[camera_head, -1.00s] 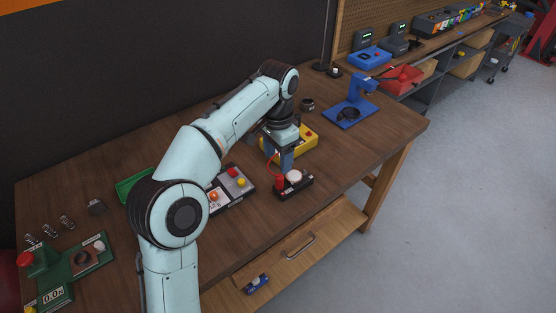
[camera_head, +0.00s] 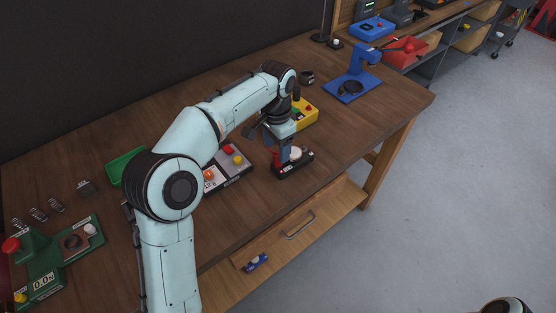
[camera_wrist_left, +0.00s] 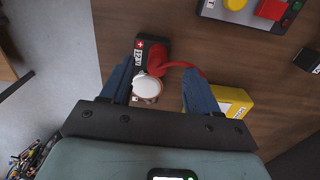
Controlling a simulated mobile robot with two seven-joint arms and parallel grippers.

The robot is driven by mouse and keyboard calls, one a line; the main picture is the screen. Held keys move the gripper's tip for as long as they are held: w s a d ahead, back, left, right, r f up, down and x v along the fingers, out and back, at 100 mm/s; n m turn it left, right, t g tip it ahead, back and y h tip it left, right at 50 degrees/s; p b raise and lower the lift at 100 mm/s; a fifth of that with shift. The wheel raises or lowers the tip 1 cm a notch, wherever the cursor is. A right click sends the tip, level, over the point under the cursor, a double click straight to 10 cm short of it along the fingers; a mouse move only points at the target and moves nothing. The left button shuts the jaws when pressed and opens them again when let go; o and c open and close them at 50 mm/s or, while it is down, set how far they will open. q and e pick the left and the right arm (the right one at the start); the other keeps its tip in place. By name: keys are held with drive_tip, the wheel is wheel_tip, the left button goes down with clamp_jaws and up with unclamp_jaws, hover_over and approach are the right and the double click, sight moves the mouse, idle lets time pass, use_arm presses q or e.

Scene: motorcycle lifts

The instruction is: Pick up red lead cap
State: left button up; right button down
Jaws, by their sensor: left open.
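The red lead cap (camera_wrist_left: 157,58) sits at one end of a black block (camera_wrist_left: 152,44) labelled 12V with a plus sign. A red cable runs from the cap to the right in the left wrist view. A white round disc (camera_wrist_left: 146,86) is beside the cap. In the head view the cap (camera_head: 276,157) is partly hidden by my left gripper (camera_head: 284,156), which is close over the block. In the left wrist view my left gripper (camera_wrist_left: 158,88) is open, its blue fingers apart on either side of the cap and disc. No contact is visible.
A yellow box (camera_head: 305,116) stands just behind the gripper. A grey panel with buttons (camera_head: 237,160) lies left of the block. A blue stand (camera_head: 352,87) is farther back, a green tray (camera_head: 124,166) at left.

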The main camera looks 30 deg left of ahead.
use_arm(q)
drive_tip(key=f, duration=0.4)
drive_tip(key=shift+d+f+b, duration=0.1)
drive_tip(key=shift+d+b, duration=0.1)
drive_tip(key=shift+b, duration=0.15)
clamp_jaws()
